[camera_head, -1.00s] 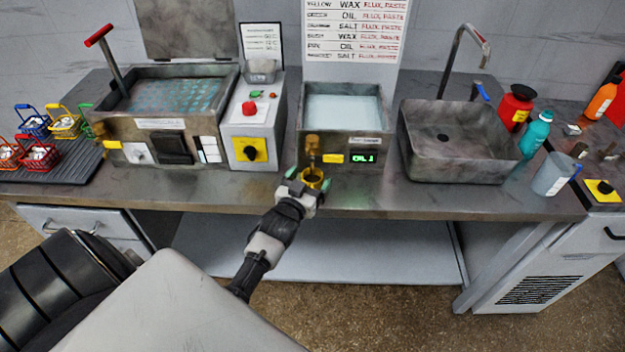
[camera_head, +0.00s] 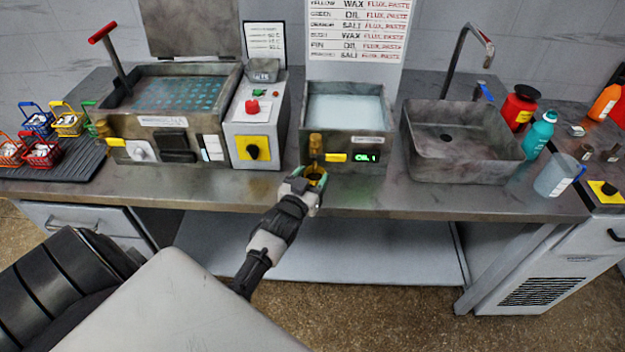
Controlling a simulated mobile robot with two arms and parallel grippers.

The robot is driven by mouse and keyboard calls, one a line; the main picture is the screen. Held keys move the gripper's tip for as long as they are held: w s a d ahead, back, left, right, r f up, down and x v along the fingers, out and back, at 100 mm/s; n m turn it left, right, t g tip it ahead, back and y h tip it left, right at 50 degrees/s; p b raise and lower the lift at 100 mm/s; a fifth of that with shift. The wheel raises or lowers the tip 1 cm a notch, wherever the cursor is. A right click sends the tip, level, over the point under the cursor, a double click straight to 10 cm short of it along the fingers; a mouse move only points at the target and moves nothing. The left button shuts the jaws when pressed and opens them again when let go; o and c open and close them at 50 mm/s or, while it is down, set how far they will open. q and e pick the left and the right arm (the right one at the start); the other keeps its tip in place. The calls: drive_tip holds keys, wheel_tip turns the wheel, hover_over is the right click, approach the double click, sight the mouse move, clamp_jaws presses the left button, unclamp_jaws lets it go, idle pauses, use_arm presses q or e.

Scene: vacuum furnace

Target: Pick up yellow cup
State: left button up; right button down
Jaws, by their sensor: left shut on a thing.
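A yellow cup (camera_head: 315,173) is at the counter's front edge, in front of the tank with the green display. My left gripper (camera_head: 312,178) is shut on the yellow cup, with its fingers around the cup's sides. The gripper hides the cup's lower part, so I cannot tell whether it touches the counter. My right gripper does not show.
The tank (camera_head: 345,107) with a brass tap (camera_head: 315,145) stands just behind the cup. A control box (camera_head: 254,122) is to its left and a sink (camera_head: 459,139) to its right. Colored baskets (camera_head: 42,154) sit on a tray at the far left. The counter front (camera_head: 400,200) is clear.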

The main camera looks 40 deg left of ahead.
use_arm(q)
drive_tip(key=s+d+b, duration=0.2)
drive_tip(key=s+d, duration=0.1)
drive_tip(key=s, duration=1.4)
drive_tip(key=shift+s+r+b, duration=0.15)
drive_tip(key=shift+s+b, duration=0.15)
drive_tip(key=shift+s, duration=0.1)
